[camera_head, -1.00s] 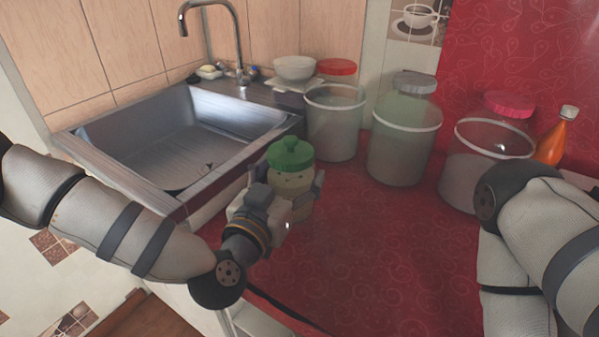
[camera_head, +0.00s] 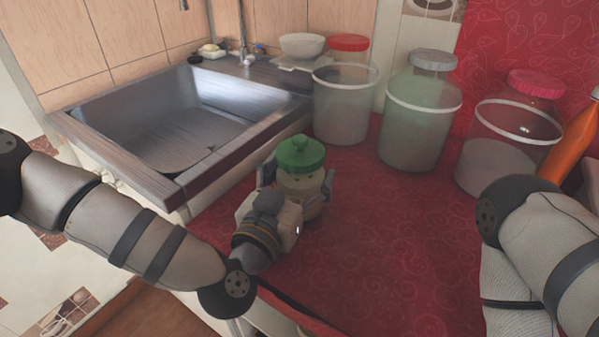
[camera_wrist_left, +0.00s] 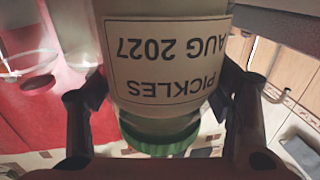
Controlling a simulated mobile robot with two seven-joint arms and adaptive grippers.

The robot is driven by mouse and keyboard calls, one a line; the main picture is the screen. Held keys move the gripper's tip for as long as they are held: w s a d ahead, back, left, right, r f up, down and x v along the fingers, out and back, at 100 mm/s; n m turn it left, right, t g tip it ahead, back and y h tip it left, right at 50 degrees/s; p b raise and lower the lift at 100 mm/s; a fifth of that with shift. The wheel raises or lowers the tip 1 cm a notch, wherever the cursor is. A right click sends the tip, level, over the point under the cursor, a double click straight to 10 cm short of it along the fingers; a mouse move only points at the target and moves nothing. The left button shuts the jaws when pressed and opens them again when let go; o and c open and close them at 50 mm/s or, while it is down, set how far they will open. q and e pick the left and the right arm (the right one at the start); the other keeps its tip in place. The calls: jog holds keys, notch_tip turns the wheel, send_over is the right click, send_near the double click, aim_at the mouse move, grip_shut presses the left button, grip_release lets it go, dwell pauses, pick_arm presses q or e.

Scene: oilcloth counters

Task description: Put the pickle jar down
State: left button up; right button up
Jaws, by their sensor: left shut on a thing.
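The pickle jar (camera_head: 303,188) is upright with a green lid, at the left part of the red counter beside the sink. My left gripper (camera_head: 299,192) is shut around its body, one finger on each side. In the left wrist view the jar (camera_wrist_left: 166,62) appears upside down, its label reading "PICKLES AUG 2027", with the gripper's fingers (camera_wrist_left: 163,98) on both sides. My gripper hides the jar's lower part, so I cannot tell whether its base touches the counter. My right arm shows at the right, but its gripper is out of view.
The red patterned counter (camera_head: 390,240) is clear right of the jar. Behind stand three large clear containers (camera_head: 343,115), (camera_head: 415,130), (camera_head: 500,155) with red, grey and pink lids. An orange bottle (camera_head: 573,140) is at far right. The steel sink (camera_head: 150,175) lies left.

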pick_arm(q)
jog(key=shift+s+f, duration=0.1)
jog(key=shift+f, duration=0.6)
jog(key=o, duration=1.7)
jog(key=shift+f, duration=0.15)
jog(key=shift+o, duration=1.3)
jog(key=shift+f, duration=0.1)
pick_arm(e)
jog(key=shift+s+f, duration=0.15)
jog(key=shift+s, duration=0.05)
pick_arm(q)
jog(key=shift+f, duration=0.1)
jog(key=shift+r, duration=0.45)
jog(key=v, duration=0.4)
jog(key=r+v, duration=0.1)
jog(key=v, duration=0.2)
jog(key=p+v, duration=0.1)
jog(key=v, duration=0.3)
jog(key=shift+s+a+r, duration=0.15)
jog(key=shift+s+r, duration=0.05)
jog(key=shift+s, duration=0.15)
pick_arm(e)
jog(key=shift+w+r, duration=0.75)
jog(key=shift+w, duration=0.1)
